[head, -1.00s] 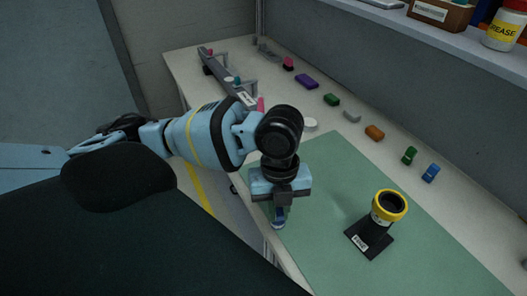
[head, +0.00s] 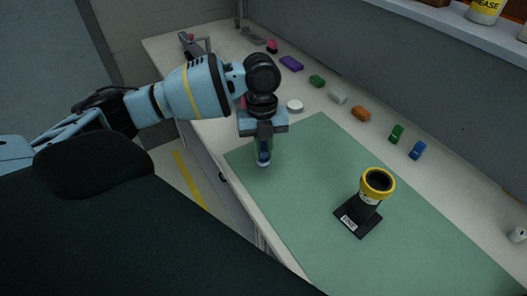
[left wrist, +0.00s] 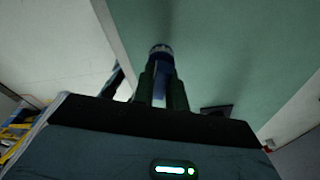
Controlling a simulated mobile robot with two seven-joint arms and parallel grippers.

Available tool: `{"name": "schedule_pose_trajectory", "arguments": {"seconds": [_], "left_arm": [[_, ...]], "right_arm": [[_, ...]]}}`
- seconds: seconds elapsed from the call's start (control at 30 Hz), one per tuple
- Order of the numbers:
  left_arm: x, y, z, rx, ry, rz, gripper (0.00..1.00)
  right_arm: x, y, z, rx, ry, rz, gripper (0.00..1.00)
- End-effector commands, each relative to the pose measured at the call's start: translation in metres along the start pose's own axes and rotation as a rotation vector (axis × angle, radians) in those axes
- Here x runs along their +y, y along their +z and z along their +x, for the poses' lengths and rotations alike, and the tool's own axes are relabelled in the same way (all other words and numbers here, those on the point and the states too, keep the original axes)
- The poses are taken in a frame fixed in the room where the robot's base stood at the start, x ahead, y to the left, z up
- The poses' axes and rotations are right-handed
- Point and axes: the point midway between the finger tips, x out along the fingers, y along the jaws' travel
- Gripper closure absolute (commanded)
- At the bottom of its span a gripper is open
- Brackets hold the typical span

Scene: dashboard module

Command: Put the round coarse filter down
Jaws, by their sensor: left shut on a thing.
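My left gripper (head: 263,148) points down over the near left part of the green mat (head: 310,190). It is shut on a small dark blue round piece with a pale end, which I take to be the round coarse filter (head: 264,159). In the left wrist view the piece (left wrist: 161,50) sticks out beyond the fingers (left wrist: 161,88), with green mat behind it. The fingers hide part of it. I cannot tell whether its lower end touches the mat. My right gripper is not in view.
A black stand with a yellow-rimmed cup (head: 376,182) stands on the mat to the right. A white round piece (head: 295,106) lies behind the gripper. Several small coloured blocks, one orange (head: 361,114), line the back. The mat between gripper and stand is clear.

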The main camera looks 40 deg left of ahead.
Motion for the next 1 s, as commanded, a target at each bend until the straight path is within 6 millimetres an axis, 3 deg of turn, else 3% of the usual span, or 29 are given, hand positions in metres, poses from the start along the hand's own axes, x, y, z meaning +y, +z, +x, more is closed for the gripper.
{"name": "schedule_pose_trajectory", "arguments": {"seconds": [0.43,0.7,1.0], "left_arm": [[-0.002,0.02,-0.001,-0.001,-0.001,-0.001,1.0],[-0.002,0.025,0.032,-0.001,-0.001,0.0,1.0],[-0.002,0.025,0.034,-0.001,-0.001,0.001,1.0]], "right_arm": [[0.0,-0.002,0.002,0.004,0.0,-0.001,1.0],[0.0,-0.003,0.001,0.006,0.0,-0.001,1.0],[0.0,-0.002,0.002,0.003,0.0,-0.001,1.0]]}}
